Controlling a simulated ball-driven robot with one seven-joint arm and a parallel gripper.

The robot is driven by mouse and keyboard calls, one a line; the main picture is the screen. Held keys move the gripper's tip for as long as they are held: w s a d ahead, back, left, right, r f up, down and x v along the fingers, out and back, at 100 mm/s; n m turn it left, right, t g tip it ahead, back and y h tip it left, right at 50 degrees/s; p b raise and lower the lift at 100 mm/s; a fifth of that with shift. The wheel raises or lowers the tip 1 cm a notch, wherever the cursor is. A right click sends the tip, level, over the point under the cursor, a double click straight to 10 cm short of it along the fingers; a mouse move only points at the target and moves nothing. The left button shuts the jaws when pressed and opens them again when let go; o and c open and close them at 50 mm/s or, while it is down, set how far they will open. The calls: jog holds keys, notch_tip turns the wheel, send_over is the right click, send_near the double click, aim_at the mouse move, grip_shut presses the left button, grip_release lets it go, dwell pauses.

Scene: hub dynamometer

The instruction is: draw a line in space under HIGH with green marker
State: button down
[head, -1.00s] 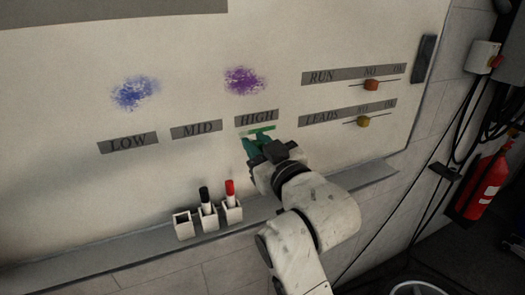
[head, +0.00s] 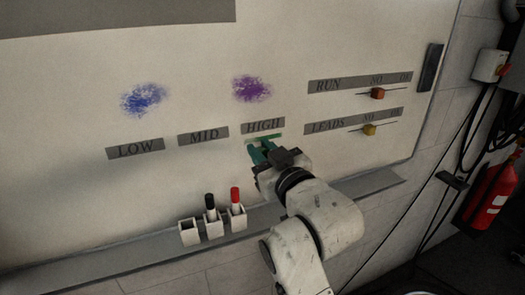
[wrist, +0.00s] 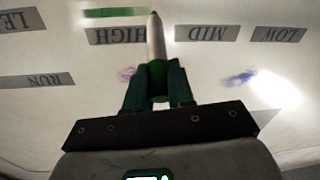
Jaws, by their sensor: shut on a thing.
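The HIGH label (head: 263,125) is a grey strip on the whiteboard, under a purple scribble (head: 251,88). A green line (head: 265,138) runs just below it; in the upside-down wrist view the line (wrist: 115,12) lies above the label (wrist: 118,36). My gripper (head: 258,152) is just below the line, its fingers shut on the green marker (wrist: 156,72). The marker's pale tip end points at the board, beside the line's right end in the wrist view. I cannot tell whether it touches. In the head view the marker is mostly hidden by the gripper.
LOW (head: 135,149) and MID (head: 203,136) labels are to the left, a blue scribble (head: 144,99) above LOW. A ledge (head: 110,270) below carries three white holders, the left one (head: 189,232) empty, the others with black (head: 210,207) and red (head: 235,200) markers. Sliders are right.

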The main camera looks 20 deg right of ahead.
jog(key=shift+w, duration=0.9)
dwell(0.6)
jog(key=shift+d, duration=0.1)
jog(key=shift+d, duration=0.6)
jog(key=shift+d, duration=0.65)
jog(key=shift+d, duration=0.1)
jog(key=shift+d, duration=0.6)
jog(key=shift+d, duration=0.15)
